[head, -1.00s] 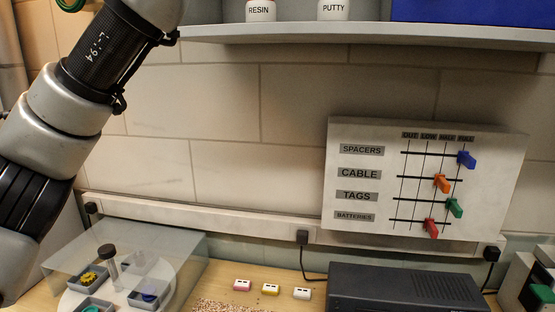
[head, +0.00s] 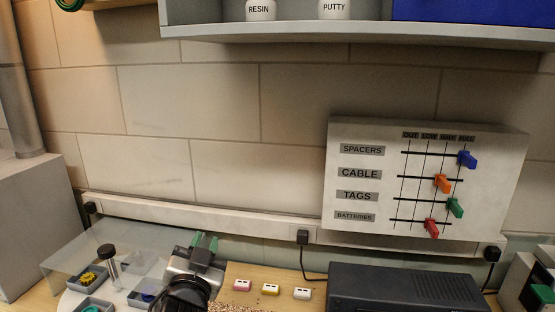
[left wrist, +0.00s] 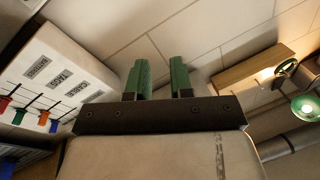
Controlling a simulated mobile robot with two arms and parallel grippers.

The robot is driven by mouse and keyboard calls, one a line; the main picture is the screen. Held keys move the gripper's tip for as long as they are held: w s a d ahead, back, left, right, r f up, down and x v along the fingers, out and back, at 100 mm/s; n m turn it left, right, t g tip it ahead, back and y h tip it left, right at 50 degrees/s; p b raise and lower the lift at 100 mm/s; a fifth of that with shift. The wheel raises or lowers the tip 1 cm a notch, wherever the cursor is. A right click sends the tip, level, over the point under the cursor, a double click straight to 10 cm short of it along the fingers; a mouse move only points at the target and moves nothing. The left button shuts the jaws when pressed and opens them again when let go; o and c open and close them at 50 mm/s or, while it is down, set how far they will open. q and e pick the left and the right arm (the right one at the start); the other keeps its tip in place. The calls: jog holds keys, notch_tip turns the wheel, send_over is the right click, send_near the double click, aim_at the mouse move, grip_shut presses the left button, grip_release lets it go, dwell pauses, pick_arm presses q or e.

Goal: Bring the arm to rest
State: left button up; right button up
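My left gripper (head: 205,241) is low in the head view, over the bench between the clear-covered tray and the small blocks, with my dark wrist below it. Its green fingers point up toward the wall. In the left wrist view, the two green fingers (left wrist: 158,72) stand apart with nothing between them, so the gripper is open and empty. The wall lies beyond the fingers. My right gripper is in neither view.
A clear cover (head: 70,262) stands left of my gripper, over small bins. Pink (head: 242,286), yellow (head: 270,289) and white (head: 302,293) blocks lie right of it. A peg board (head: 372,228) hangs right, above a dark box (head: 400,285). A shelf (head: 360,32) runs above.

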pick_arm(q)
jog(key=s+a+f+n+g+y, duration=0.1)
jog(key=s+a+f+g, duration=0.2)
jog(key=s+f+g, duration=0.5)
jog(key=s+a+f+n+g, duration=0.1)
jog(key=s+a+f+n, duration=0.1)
jog(key=s+f, duration=0.8)
jog(key=s+a+f+g, duration=0.2)
jog(key=s+f+g, duration=0.5)
jog(key=s+f, duration=0.5)
notch_tip(320, 180, down, 31)
jog(key=s+g+b, duration=0.1)
jog(key=s+b, duration=0.2)
jog(key=b, duration=0.3)
jog(key=s+a+f+b, duration=0.1)
jog(key=s+f+b, duration=0.1)
jog(key=s+f, duration=0.5)
jog(key=s+a+f+g+b, duration=0.1)
jog(key=s+f+b, duration=0.1)
jog(key=s+f, duration=0.6)
notch_tip(320, 180, down, 4)
jog(key=shift+s+a+m+g+h, duration=0.15)
jog(key=shift+a+m+g+h, duration=0.1)
jog(key=shift+m+g+h, duration=0.05)
